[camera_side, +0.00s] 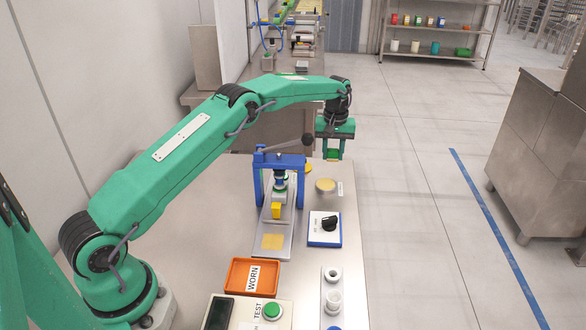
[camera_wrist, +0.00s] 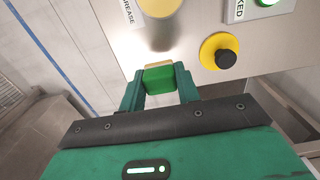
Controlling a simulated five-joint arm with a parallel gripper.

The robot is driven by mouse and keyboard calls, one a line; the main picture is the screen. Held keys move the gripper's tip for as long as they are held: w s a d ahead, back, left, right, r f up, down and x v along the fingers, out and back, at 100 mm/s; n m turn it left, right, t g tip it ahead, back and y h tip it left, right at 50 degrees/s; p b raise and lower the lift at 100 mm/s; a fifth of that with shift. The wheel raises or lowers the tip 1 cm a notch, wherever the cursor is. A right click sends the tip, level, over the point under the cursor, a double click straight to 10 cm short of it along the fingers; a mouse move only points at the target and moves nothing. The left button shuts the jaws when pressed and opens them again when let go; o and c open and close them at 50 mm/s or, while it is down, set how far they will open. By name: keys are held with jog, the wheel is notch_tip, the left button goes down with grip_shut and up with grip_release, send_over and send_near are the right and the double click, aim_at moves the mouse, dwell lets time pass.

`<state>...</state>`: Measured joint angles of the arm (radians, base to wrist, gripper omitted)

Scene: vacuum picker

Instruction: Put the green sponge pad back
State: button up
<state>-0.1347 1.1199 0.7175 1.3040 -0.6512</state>
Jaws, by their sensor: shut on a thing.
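My gripper (camera_side: 334,146) is at the far end of the steel table, near its right edge. It is shut on the green sponge pad (camera_wrist: 158,79), a green block with a tan strip along one side. In the wrist view the pad sits between the two fingertips (camera_wrist: 159,84), above the table. In the side view only a little of the pad (camera_side: 333,155) shows under the jaws. I cannot tell its exact height or see an empty place for it.
A yellow-topped round dish (camera_side: 326,185) labelled GREASE stands in front of my gripper. A blue lever press (camera_side: 281,165) stands left. A black knob on a yellow disc (camera_wrist: 222,50) is close by.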

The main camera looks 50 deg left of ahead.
aim_at(331, 171)
jog(key=shift+w+a+f, duration=0.1)
jog(key=shift+a, duration=0.1)
jog(key=shift+f, duration=0.15)
jog(key=shift+f, duration=1.85)
jog(key=shift+f, duration=0.15)
jog(key=o, duration=0.9)
jog(key=shift+o, duration=0.2)
